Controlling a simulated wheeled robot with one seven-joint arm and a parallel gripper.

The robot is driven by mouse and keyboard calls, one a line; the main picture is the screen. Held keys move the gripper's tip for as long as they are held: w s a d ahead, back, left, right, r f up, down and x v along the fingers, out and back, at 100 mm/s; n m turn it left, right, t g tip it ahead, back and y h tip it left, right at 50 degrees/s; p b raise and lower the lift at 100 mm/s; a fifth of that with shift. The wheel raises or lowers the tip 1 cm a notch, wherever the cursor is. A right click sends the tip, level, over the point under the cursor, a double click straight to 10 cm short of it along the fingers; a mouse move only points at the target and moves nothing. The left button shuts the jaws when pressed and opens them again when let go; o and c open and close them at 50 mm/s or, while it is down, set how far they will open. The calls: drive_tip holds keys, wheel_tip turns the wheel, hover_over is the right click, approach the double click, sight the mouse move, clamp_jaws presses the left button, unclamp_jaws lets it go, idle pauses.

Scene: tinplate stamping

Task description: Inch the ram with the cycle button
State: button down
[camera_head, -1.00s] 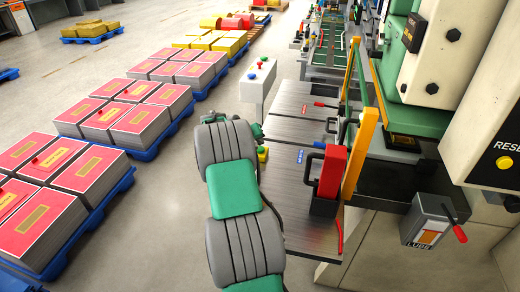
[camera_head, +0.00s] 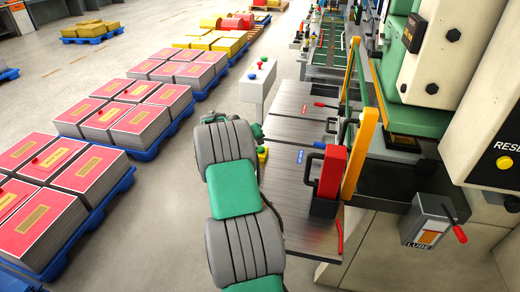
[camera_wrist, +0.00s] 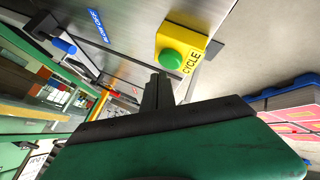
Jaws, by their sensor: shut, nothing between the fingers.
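The cycle button is a green round cap (camera_wrist: 172,61) on a yellow box (camera_wrist: 183,40) lettered CYCLE, at the upper middle of the wrist view. In the head view the yellow box (camera_head: 262,157) sits at the left edge of the press table, partly hidden by my arm. My gripper (camera_wrist: 158,80) is shut and empty, its tips just below the green cap in the wrist picture. I cannot tell whether they touch it. The green press head (camera_head: 408,117), apparently the ram, stands over the dark die area at the right.
A red block with a black handle (camera_head: 331,172) and a yellow upright bar (camera_head: 360,158) stand on the grey press table (camera_head: 292,105). A grey LUBE box (camera_head: 426,221) with a red lever is at the right. Stacked sheets on blue pallets (camera_head: 95,207) line the left floor.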

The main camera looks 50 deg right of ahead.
idle(0.3)
drive_tip(key=shift+f+b, duration=0.45)
drive_tip(key=shift+b, duration=0.05)
